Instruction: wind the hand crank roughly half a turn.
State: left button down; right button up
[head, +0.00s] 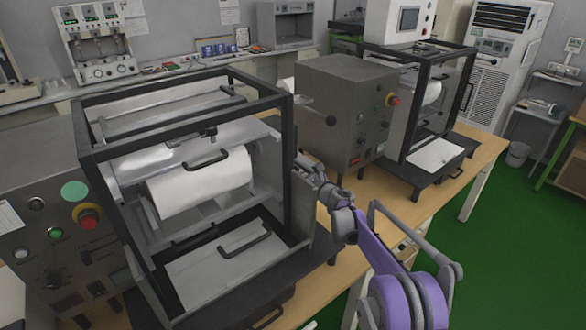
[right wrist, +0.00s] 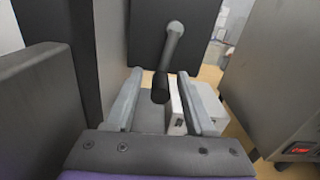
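The hand crank (right wrist: 172,50) shows in the right wrist view on a dark side panel. It has a grey arm slanting down from a round end to a short dark grip (right wrist: 160,88). My right gripper (right wrist: 163,94) is open, with one finger on each side of the dark grip. Gaps show on both sides, so it does not look clamped. In the head view my right gripper (head: 308,170) is beside the right side of the black-framed machine (head: 290,150), and the crank cannot be made out there. My left gripper is not in view.
A grey control box (head: 335,110) with buttons stands right of the gripper, close to it. A second framed machine (head: 435,110) stands beyond it. The wooden table (head: 400,205) is bare near its front edge. The green floor (head: 490,255) is open at right.

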jog(key=shift+s+d, duration=0.1)
jog(key=shift+s+d+f, duration=0.1)
jog(key=shift+s+d, duration=0.1)
jog(key=shift+s, duration=0.05)
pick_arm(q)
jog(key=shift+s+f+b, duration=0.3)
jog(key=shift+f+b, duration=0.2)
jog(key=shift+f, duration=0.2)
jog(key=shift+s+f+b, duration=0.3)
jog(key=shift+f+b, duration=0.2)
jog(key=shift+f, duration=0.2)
pick_arm(e)
jog(key=v, duration=1)
